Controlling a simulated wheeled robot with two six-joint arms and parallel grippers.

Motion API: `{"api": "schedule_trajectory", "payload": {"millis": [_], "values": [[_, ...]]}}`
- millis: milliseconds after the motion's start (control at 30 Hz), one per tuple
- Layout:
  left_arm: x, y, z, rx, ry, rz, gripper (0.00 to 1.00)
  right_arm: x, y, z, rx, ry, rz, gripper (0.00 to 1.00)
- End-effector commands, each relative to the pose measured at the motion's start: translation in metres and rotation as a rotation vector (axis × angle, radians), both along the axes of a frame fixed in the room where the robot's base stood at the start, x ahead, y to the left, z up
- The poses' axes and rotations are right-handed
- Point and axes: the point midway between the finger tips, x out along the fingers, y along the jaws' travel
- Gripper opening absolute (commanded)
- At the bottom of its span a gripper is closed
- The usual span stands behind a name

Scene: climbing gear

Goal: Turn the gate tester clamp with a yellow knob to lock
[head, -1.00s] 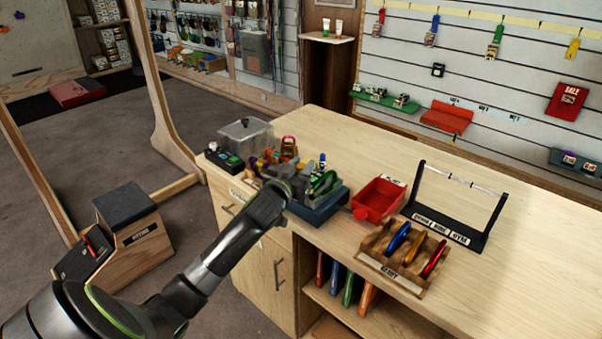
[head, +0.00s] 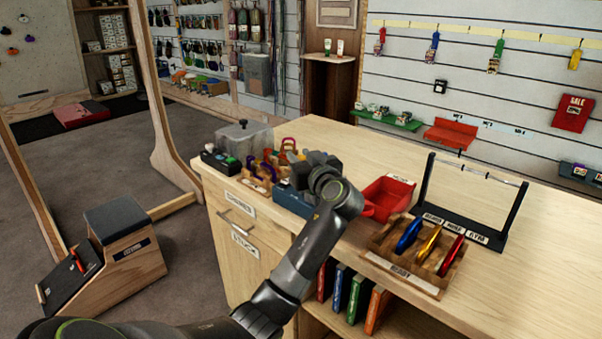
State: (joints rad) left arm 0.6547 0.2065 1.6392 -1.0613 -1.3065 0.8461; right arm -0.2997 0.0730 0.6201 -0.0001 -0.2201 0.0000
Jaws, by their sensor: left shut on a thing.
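The blue-grey gate tester (head: 290,198) stands on the near-left part of the counter. My left gripper (head: 322,180) is over its right part, with my wrist and forearm reaching up from below. The fingertips are hidden behind the dark wrist. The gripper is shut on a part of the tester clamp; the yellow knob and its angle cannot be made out. My right gripper is not in view.
A wooden tray (head: 392,264) of blue, gold and red carabiners, a red bin (head: 385,195) and a black stand (head: 478,236) are to the right. A clear lidded box (head: 243,139) and a carabiner rack (head: 257,181) are left. The far-right counter is bare.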

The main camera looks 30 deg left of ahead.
Motion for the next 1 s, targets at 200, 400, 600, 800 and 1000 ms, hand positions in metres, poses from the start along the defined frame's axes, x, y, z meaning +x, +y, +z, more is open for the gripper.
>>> {"api": "schedule_trajectory", "payload": {"millis": [200, 400, 600, 800, 1000], "values": [[0.001, -0.001, -0.006, -0.001, 0.001, 0.183, 0.00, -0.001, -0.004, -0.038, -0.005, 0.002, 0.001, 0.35], [0.001, 0.000, -0.005, -0.001, 0.003, 0.311, 0.00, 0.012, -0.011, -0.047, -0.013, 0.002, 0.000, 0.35], [0.001, 0.000, -0.003, 0.000, 0.005, 0.390, 0.00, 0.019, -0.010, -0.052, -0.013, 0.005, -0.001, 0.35], [0.000, 0.000, -0.002, -0.001, 0.006, 0.425, 0.00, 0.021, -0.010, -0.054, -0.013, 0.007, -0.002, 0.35], [0.000, 0.000, -0.001, -0.001, 0.005, 0.431, 0.00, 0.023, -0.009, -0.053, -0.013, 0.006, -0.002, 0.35]]}}
